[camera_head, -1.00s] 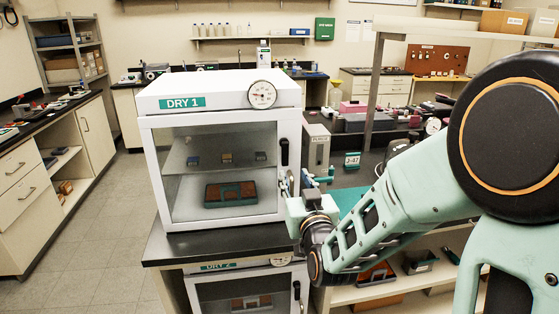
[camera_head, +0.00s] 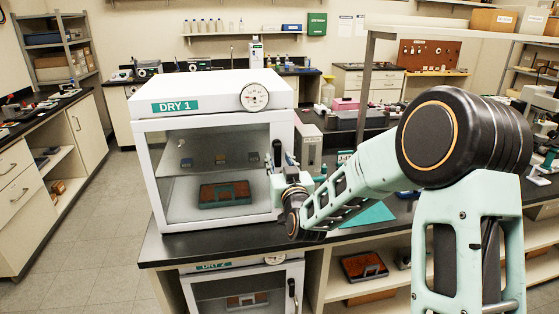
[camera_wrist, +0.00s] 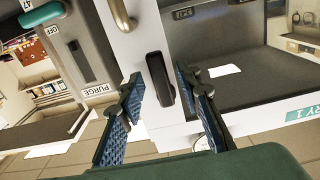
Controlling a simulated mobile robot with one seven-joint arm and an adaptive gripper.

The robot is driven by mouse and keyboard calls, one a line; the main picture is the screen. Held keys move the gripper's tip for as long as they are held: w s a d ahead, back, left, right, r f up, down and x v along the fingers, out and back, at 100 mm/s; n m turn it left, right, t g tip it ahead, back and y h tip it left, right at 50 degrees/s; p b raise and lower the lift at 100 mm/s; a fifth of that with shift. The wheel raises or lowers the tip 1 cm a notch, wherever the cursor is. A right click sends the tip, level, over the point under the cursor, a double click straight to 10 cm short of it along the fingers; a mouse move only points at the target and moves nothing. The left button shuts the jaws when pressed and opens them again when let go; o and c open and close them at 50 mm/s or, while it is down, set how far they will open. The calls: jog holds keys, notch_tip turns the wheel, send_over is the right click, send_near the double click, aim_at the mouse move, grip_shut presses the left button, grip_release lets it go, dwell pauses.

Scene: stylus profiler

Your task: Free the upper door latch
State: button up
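The upper white dry cabinet, DRY 1 (camera_head: 205,220), has a glass door that looks shut. A black upright latch handle (camera_head: 277,152) is on the door's right edge. In the upside-down wrist view, this black handle (camera_wrist: 160,78) stands between my fingertips, with clear gaps at the sides. A rounded metal piece (camera_wrist: 121,14) lies further along the same edge, at the top of that view. My gripper (camera_wrist: 160,85) is open and empty, its two blue-padded fingers spread either side of the black handle. In the head view, my gripper (camera_head: 283,180) is at the door's right edge, partly hidden by my wrist.
The lower cabinet, DRY 2 (camera_head: 187,290), has its own black handle (camera_head: 292,288). A grey PURGE box (camera_head: 309,148) stands close right of DRY 1; it also shows in the wrist view (camera_wrist: 85,65). The black bench top (camera_head: 165,250) is bare in front. Open floor lies left.

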grip_shut()
